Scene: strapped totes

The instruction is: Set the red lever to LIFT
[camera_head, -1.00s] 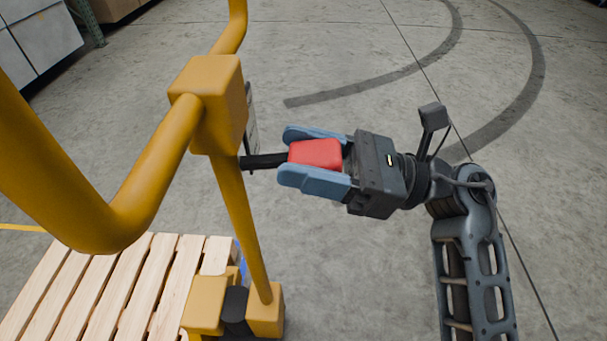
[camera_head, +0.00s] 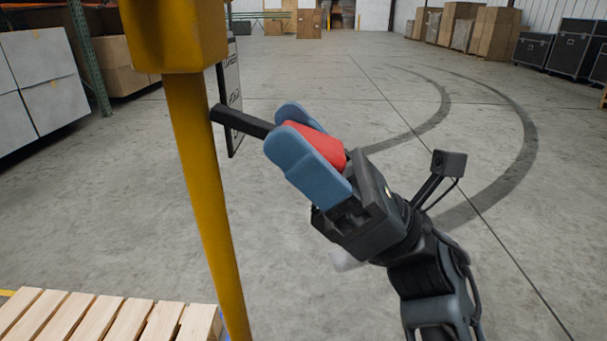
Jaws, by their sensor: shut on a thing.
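The red lever grip (camera_head: 320,143) sits between the blue fingers of my gripper (camera_head: 296,138), which is shut on it. The lever's black shaft (camera_head: 240,122) runs up and left from the grip toward the yellow post (camera_head: 203,180). The lever slants, its red end lower than its inner end. A dark-edged label plate (camera_head: 233,95) stands behind the shaft beside the post. It is seen nearly edge-on and I cannot read its marks.
A yellow housing (camera_head: 176,35) tops the post. A wooden pallet (camera_head: 110,318) lies at the lower left. Boxes and shelving (camera_head: 40,85) stand at the left, with cartons (camera_head: 470,28) and black cases (camera_head: 575,48) far back. The floor to the right is open.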

